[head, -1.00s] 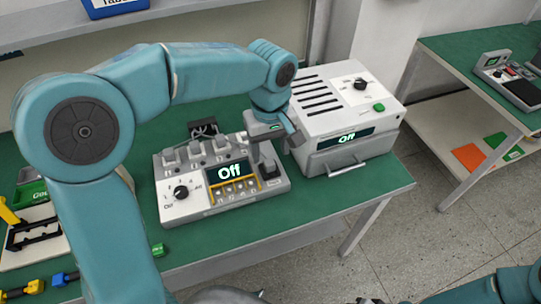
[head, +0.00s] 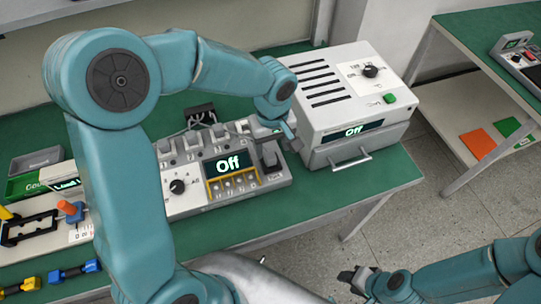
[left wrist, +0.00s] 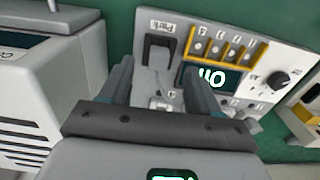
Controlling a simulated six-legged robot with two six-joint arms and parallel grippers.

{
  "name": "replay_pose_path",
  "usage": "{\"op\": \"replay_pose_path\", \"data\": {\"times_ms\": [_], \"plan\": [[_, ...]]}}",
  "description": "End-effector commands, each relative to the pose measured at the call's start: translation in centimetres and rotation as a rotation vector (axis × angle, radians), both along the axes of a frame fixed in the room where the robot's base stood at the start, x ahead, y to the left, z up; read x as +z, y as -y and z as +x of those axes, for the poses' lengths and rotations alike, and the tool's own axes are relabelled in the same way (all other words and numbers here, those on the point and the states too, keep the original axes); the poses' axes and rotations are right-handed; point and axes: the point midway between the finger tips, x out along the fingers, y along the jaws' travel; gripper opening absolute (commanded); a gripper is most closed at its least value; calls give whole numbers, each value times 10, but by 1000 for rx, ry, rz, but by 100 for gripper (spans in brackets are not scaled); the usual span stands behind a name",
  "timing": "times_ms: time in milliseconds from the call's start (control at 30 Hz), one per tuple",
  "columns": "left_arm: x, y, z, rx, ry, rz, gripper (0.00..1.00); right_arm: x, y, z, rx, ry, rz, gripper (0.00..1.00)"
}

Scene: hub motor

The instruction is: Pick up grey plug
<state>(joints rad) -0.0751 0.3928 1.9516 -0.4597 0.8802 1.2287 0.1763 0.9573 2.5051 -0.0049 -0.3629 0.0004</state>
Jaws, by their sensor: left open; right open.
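The control box (head: 225,195) stands on the green bench, its screen reading "Off". A row of small grey plug-like parts (head: 192,143) lines its back edge; which is the grey plug I cannot tell. My left gripper (head: 292,142) is open at the box's right back corner, partly hiding it. A small grey part (left wrist: 160,102) shows between the fingers, partly hidden by the gripper, not visibly held. My right gripper (head: 352,282) is open and empty at bottom right, over the floor.
A white vented machine (head: 340,100) with a front handle stands close to the right of my left gripper. Black clips (head: 200,114) with cables lie behind the control box. Bins and coloured tools (head: 40,225) are at left.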

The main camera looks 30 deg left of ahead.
Motion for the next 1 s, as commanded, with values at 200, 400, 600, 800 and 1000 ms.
{"op": "replay_pose_path", "data": {"times_ms": [200, 400, 600, 800, 1000], "plan": [[-19, -1, 2, 0, -1, 0, 62, 2, 0, 0, 0, 0, 0, 43], [-48, -6, 6, 0, -6, 0, 62, 13, 0, 0, 0, 0, 0, 43], [-68, -6, 8, 1, -1, -1, 62, 13, 0, 0, 0, 0, 0, 43], [-69, -6, 8, 0, 1, 0, 62, 12, 0, 0, 0, 0, 0, 43], [-69, -6, 8, 0, 1, -1, 6, 12, 0, 0, 0, 0, 0, 43]]}}
